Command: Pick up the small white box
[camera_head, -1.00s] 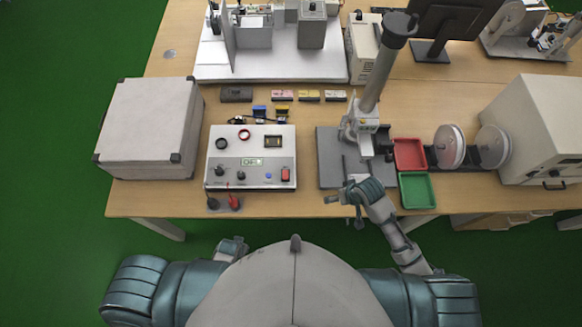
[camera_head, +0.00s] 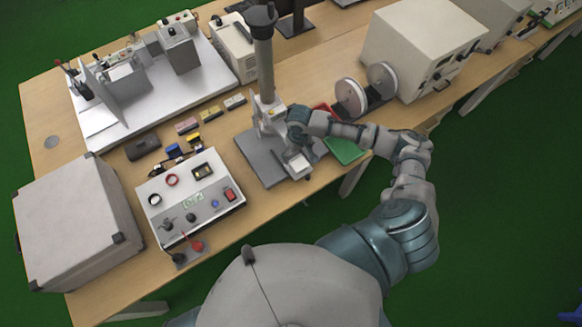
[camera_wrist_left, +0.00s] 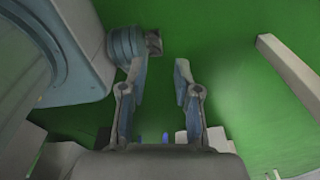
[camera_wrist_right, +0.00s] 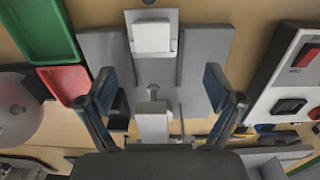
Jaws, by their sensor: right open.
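The small white box (camera_wrist_right: 152,38) lies on a light bracket at the edge of a grey base plate (camera_wrist_right: 208,48) in the right wrist view. In the head view a small pale block, apparently the box (camera_head: 298,165), sits at the front of the plate (camera_head: 258,162). My right gripper (camera_wrist_right: 160,80) is open and empty above the plate, apart from the box. In the head view the right gripper (camera_head: 297,138) is beside the press column, partly hidden by its wrist. My left gripper (camera_wrist_left: 163,65) is open and empty over green floor; it is outside the head view.
A press column (camera_head: 263,65) rises behind the plate. Red (camera_wrist_right: 64,82) and green (camera_wrist_right: 45,25) trays lie beside it. A control box (camera_head: 190,200) stands to the left, with a large grey case (camera_head: 75,222) beyond. Spools (camera_head: 350,97) stand right of the press.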

